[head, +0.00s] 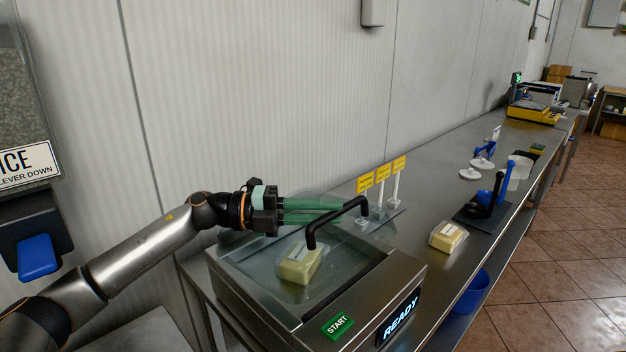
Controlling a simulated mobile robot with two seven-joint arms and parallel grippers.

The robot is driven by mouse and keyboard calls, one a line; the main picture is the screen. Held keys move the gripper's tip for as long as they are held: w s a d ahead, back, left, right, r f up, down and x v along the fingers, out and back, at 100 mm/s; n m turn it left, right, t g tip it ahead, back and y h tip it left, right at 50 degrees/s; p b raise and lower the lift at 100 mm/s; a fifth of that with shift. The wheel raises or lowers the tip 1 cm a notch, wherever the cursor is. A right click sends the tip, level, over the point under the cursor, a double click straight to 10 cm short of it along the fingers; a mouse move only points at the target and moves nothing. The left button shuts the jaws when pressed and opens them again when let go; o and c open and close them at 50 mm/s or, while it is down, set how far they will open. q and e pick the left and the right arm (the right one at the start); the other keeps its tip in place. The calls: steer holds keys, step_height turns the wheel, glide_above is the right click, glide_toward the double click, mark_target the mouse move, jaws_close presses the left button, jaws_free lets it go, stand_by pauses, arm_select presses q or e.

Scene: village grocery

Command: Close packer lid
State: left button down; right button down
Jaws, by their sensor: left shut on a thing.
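The packer (237,287) is a steel box on the left part of the counter, with a green START button (338,325) and a display reading READY (399,317). Its clear lid (345,272) has a black bar handle (327,224). A wrapped yellow block (300,264) shows through the clear lid. My left gripper (342,207) reaches in over the packer, its green fingers shut on the handle. I cannot tell exactly how far the lid stands from the rim. My right gripper is out of view.
Yellow signs on posts (382,175) stand just behind the packer. A second wrapped block (448,237) and a black stand with blue handles (487,205) are to its right. A blue bin (471,292) sits below the counter (425,200). The wall runs close behind.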

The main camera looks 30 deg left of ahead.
mark_target(320, 238)
arm_select(q)
steer(key=shift+m+g+y, duration=0.4)
steer(key=shift+m+y, duration=0.3)
steer(key=shift+m, duration=0.1)
steer(key=shift+s+d+f, duration=0.1)
steer(key=shift+d+f, duration=0.25)
steer(key=shift+f, duration=0.4)
steer(key=shift+s+d+f, duration=0.15)
steer(key=shift+d+f, duration=0.2)
steer(key=shift+f, duration=0.45)
steer(key=shift+s+d+f, duration=0.1)
steer(key=shift+d+f, duration=0.25)
steer(key=shift+f, duration=0.4)
steer(key=shift+f, duration=0.15)
steer(key=c, duration=1.1)
jaws_free()
